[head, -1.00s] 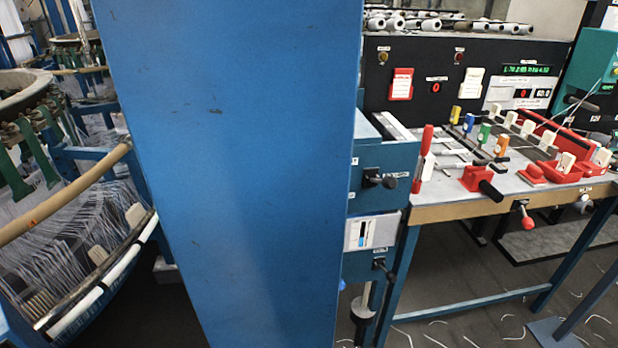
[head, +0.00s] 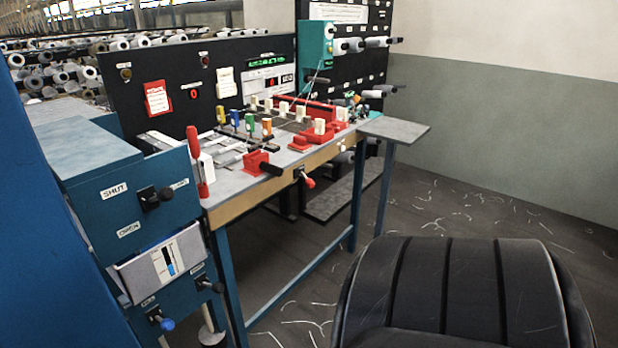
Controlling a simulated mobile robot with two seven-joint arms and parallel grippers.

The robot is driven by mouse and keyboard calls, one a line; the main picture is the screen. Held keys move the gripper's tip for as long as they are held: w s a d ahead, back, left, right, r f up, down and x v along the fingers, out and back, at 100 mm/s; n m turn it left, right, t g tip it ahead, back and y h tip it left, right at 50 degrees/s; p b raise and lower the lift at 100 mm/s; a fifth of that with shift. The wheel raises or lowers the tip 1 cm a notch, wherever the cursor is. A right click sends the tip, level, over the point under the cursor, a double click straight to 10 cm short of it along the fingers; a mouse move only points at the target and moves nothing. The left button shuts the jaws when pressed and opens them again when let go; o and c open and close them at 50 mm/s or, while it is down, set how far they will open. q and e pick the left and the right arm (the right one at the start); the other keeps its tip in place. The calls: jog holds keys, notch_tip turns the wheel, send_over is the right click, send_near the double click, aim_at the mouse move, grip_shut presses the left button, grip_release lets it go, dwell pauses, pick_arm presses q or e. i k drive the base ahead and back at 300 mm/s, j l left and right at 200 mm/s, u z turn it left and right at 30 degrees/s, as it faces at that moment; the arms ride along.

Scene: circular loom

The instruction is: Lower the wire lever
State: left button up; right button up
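No lever in the head view carries a readable "wire" label, so I cannot tell which one is the wire lever. A red-handled lever (head: 194,151) stands upright at the left front of the workbench (head: 232,207). A black-handled lever in a red bracket (head: 256,163) sits to its right on the bench edge. A red-knobbed lever (head: 308,181) sticks out below the bench front. A thin rod with a black grip (head: 318,79) is near the teal box (head: 315,42). Neither of my grippers is in view.
A blue cabinet (head: 110,187) labelled SHUT and OPEN has a black knob (head: 152,198) and stands left of the bench. A black ribbed seat back (head: 455,285) fills the lower right foreground. Open floor (head: 470,205) with white thread scraps lies behind it.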

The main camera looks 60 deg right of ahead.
aim_at(310, 183)
jog(key=z, duration=2.15)
